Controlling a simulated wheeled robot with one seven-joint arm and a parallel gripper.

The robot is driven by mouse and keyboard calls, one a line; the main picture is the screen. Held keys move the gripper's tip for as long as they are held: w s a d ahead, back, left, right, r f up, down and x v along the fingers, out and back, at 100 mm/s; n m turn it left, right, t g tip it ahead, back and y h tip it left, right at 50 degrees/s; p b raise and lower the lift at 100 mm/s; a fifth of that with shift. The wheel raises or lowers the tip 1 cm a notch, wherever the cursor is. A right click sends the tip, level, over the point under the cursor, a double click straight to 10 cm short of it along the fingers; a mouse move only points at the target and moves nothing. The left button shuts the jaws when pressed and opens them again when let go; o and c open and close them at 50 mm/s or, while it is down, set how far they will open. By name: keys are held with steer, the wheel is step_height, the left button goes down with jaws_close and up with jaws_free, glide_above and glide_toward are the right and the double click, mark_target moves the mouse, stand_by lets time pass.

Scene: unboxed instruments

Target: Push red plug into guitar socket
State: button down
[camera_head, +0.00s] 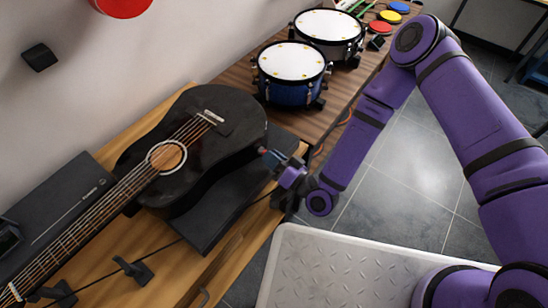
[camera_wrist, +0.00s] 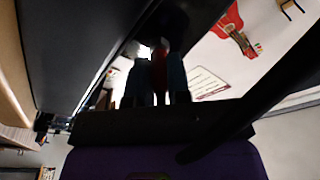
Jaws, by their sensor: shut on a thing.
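The black acoustic guitar (camera_head: 222,122) lies on a black stand or case on the wooden bench, its neck toward the lower left. My gripper (camera_head: 270,157) is at the right end of the guitar body, very close to its side. In the wrist view my gripper (camera_wrist: 158,72) shows two dark fingers shut on a narrow red piece, the red plug (camera_wrist: 161,62).
A blue drum (camera_head: 290,94) and a black drum (camera_head: 328,50) stand on the bench beyond the guitar. A black box (camera_head: 62,190) lies at the left. A dark cable runs along the bench front. A red guitar (camera_wrist: 235,25) shows in the wrist view. Tiled floor is clear.

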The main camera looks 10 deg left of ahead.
steer(key=shift+a, duration=0.15)
steer(key=c, duration=1)
jaws_free()
steer(key=v, duration=1)
steer(key=shift+d, duration=0.4)
steer(key=shift+s, duration=0.1)
